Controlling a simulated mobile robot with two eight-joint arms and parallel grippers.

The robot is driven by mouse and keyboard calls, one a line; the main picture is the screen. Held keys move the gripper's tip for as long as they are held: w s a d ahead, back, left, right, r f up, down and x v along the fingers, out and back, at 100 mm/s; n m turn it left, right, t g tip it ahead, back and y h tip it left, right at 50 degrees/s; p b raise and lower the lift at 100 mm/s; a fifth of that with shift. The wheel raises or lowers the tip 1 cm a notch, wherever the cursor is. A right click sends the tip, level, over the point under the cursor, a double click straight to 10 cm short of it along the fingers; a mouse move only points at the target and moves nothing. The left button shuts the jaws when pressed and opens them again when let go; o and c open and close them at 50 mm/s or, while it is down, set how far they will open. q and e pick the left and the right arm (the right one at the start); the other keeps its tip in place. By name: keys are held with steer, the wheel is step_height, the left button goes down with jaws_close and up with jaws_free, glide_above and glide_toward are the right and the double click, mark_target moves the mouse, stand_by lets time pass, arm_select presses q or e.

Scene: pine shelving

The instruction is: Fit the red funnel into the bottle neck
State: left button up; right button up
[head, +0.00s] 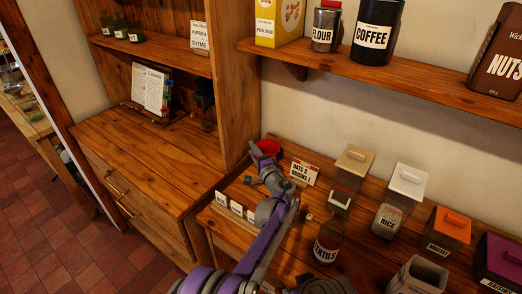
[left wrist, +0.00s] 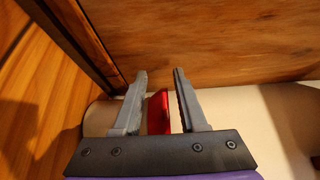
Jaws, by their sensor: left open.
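The red funnel (head: 268,146) is at the back left of the lower counter, by the upright wooden panel. My left gripper (head: 261,160) is close in front of it and partly hides it. In the left wrist view, the left gripper (left wrist: 159,88) is open, and a red strip of the funnel (left wrist: 158,112) shows between its two fingers. I cannot tell whether a finger touches it.
An oats and raisins card (head: 304,172) stands just right of the funnel. A tan-lidded canister (head: 354,160), a rice canister (head: 388,221) and an orange-lidded canister (head: 447,229) crowd the right. A shelf (head: 400,82) overhangs the back.

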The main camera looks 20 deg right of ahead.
arm_select(q)
steer(key=shift+s+d+r, duration=0.1)
steer(key=shift+s+r, duration=0.1)
steer(key=shift+s, duration=0.15)
steer(key=shift+s+r, duration=0.15)
steer(key=shift+s, duration=0.15)
steer(key=shift+c, duration=2.4)
steer(key=shift+w, duration=0.2)
jaws_close()
